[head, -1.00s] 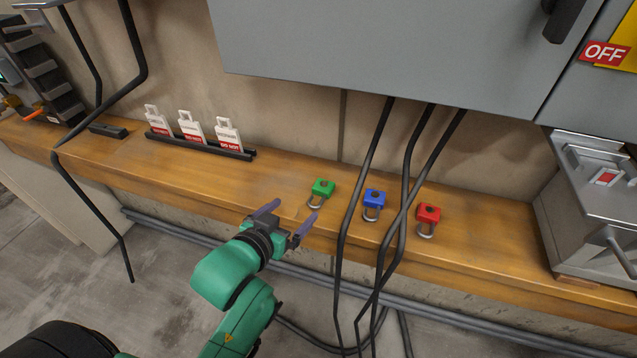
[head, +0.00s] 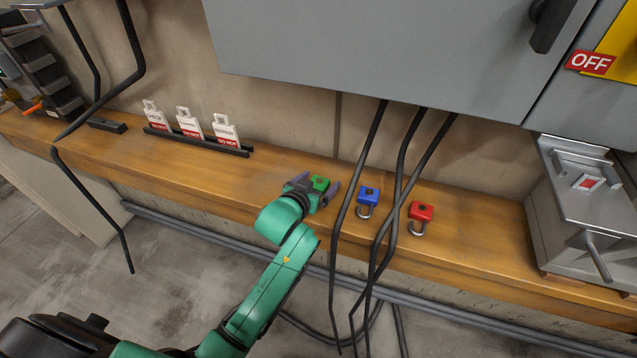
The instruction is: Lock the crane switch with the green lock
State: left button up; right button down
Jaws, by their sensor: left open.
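The green lock (head: 320,184) lies on the wooden shelf (head: 265,172); its shackle is hidden behind my gripper. My left gripper (head: 318,186) is open with its two fingers on either side of the green lock. I cannot tell whether the fingers touch it. A grey cabinet with a black handle and a red OFF label (head: 591,62) is at the upper right; I cannot tell whether this is the crane switch. My right gripper is not in view.
A blue lock (head: 368,195) and a red lock (head: 421,212) lie to the right. Black cables (head: 401,190) hang in front of the shelf between them. White tags (head: 189,122) stand in a rack at left. A grey metal box (head: 590,205) stands at the right end.

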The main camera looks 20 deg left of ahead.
pick_arm(q)
jog(key=shift+s+d+r, duration=0.1)
jog(key=shift+s, duration=0.05)
jog(key=c, duration=1.3)
grip_shut()
